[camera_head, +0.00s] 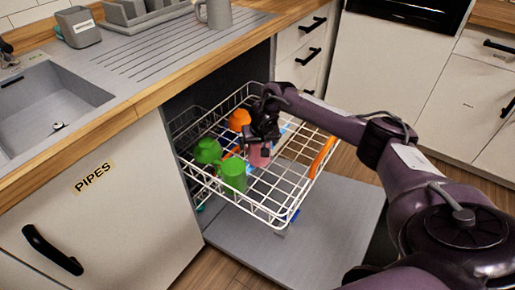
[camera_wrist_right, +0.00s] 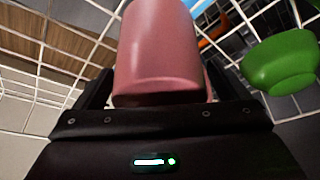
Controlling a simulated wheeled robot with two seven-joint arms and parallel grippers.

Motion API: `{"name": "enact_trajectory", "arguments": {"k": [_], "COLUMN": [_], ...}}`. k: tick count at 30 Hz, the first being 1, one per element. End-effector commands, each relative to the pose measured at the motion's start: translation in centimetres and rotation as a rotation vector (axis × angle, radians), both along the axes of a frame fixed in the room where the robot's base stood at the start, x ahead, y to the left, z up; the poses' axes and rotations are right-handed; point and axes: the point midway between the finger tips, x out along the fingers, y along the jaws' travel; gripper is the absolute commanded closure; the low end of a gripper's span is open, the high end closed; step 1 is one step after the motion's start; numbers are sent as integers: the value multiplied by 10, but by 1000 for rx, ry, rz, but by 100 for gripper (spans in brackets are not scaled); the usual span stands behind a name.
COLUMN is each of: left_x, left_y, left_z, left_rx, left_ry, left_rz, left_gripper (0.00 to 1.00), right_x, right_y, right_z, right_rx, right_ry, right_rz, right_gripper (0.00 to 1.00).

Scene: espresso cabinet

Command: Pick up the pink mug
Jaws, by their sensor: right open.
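The pink mug (camera_head: 259,156) is in the white wire dishwasher rack (camera_head: 262,212), partly hidden under my right gripper (camera_head: 262,135). In the right wrist view the pink mug (camera_wrist_right: 157,50) fills the middle, between the two open dark fingers. A gap to the fingers is hard to judge there, and I cannot tell whether they touch it. My left gripper is not in view.
A green mug (camera_head: 233,175), a green cup (camera_head: 208,150) and an orange cup (camera_head: 239,120) stand close by in the rack. An orange item (camera_head: 322,157) lies along the rack's right side. The counter (camera_head: 140,98) is to the left. The open door (camera_head: 300,250) lies below.

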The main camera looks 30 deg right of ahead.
Motion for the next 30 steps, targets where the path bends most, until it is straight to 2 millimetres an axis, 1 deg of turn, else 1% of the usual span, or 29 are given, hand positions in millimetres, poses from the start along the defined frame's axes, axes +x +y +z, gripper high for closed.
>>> {"name": "enact_trajectory", "arguments": {"k": [4,5,15,18,26,30], "left_x": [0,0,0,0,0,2], "left_y": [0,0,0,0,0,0], "left_z": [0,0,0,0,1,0], "left_rx": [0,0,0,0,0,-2], "left_ry": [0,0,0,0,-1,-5], "left_rz": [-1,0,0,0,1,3], "left_gripper": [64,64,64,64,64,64], "right_x": [0,0,0,0,0,1], "right_y": [0,0,0,0,0,0], "right_z": [1,1,1,2,3,12], "right_rx": [0,0,0,0,1,2], "right_ry": [0,0,0,-2,-2,-4], "right_rz": [0,0,-1,-1,-1,-2], "right_gripper": [5,7,51,63,63,63]}}
